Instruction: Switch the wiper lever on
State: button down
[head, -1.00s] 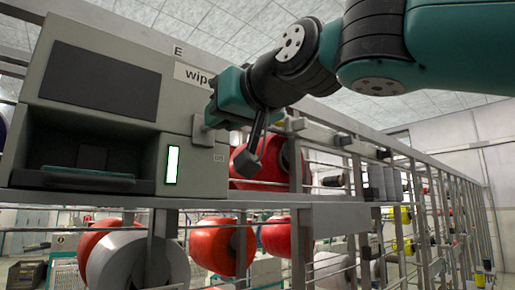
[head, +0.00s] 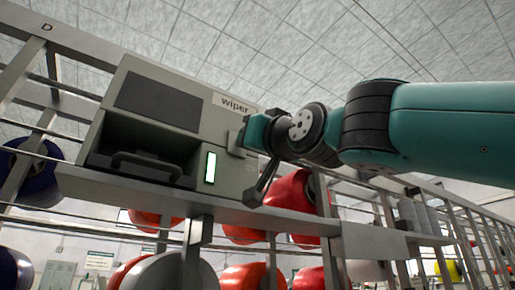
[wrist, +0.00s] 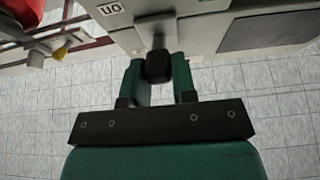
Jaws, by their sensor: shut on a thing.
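The grey wiper box (head: 234,181), labelled "wiper", stands on the rack rail at left centre in the head view. A pale mounting plate (head: 237,136) is on its right side. My gripper (head: 257,131) is against that side and hides the lever in this view. In the wrist view, the lever's black knob (wrist: 158,67) sits between the two teal fingers of my gripper (wrist: 159,80), which is shut on it. A small "on" label (wrist: 110,8) shows upside down beside the lever. A lit white-green indicator (head: 210,167) is on the box front.
The metal rack rail (head: 205,205) runs below the box. Red bobbins (head: 290,192) are close under and behind my gripper. A dark handle (head: 146,167) is in the box's recess. Rack posts continue to the right. Space above the box is open to the ceiling.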

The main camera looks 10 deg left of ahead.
jog(key=c, duration=0.9)
grip_release()
jog(key=b+v, duration=0.8)
jog(key=v, duration=0.9)
jog(key=shift+s+d+f, duration=0.1)
jog(key=shift+d+f, duration=0.05)
jog(key=shift+d, duration=0.05)
